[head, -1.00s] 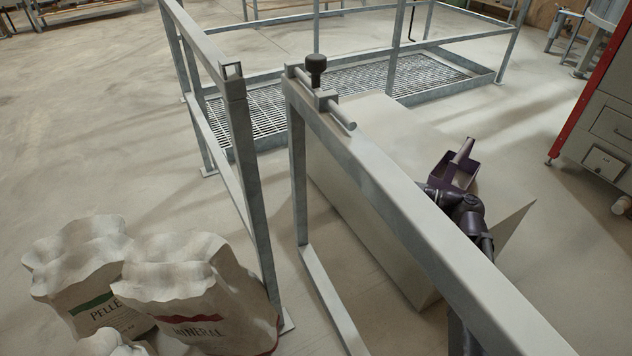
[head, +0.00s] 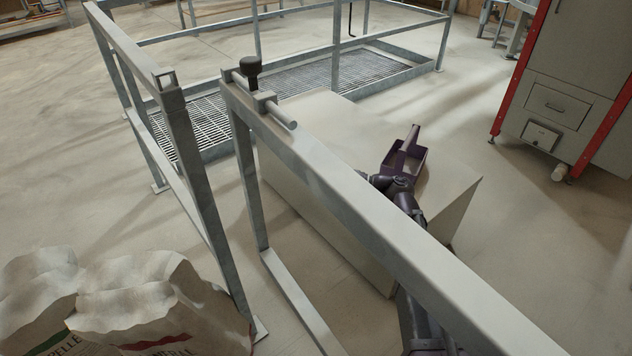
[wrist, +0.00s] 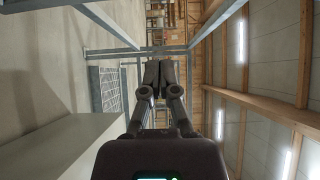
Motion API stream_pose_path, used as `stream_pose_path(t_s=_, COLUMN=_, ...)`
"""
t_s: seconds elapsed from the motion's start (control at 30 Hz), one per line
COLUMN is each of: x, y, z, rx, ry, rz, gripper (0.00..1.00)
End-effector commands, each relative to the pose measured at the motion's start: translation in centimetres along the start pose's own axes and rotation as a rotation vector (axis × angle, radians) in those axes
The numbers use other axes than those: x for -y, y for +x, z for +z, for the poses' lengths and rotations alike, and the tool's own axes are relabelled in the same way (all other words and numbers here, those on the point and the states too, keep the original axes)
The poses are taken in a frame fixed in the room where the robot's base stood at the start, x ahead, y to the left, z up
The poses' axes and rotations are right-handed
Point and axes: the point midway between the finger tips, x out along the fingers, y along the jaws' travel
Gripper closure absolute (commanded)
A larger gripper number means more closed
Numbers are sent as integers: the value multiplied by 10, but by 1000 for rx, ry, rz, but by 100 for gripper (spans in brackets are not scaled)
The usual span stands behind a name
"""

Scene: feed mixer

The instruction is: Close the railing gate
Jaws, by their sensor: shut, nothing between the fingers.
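The railing gate (head: 330,180) is a grey metal frame running from the upper left to the lower right in the head view. A sliding bolt (head: 281,113) with a black knob (head: 251,68) sits on its free end. That end stands apart from the grey railing post (head: 200,180), with a visible gap between them. My dark arm is on the far side of the gate, partly hidden by its top rail. My gripper (wrist: 161,68) shows in the wrist view, shut and empty; I see no contact with the gate.
A pale box (head: 330,215) stands behind the gate with a purple scoop (head: 405,160) on top. Feed sacks (head: 150,300) stand at the lower left beside the post. A metal grating (head: 300,80) lies beyond. A red-edged cabinet (head: 560,100) stands at the right.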

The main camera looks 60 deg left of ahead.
Motion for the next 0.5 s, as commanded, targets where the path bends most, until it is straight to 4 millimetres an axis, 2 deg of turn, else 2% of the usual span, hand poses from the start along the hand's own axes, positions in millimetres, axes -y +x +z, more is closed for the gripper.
stream_pose_path(t_s=0.5, x=0, y=75, z=-1, rx=2, ry=0, rz=0, gripper=100)
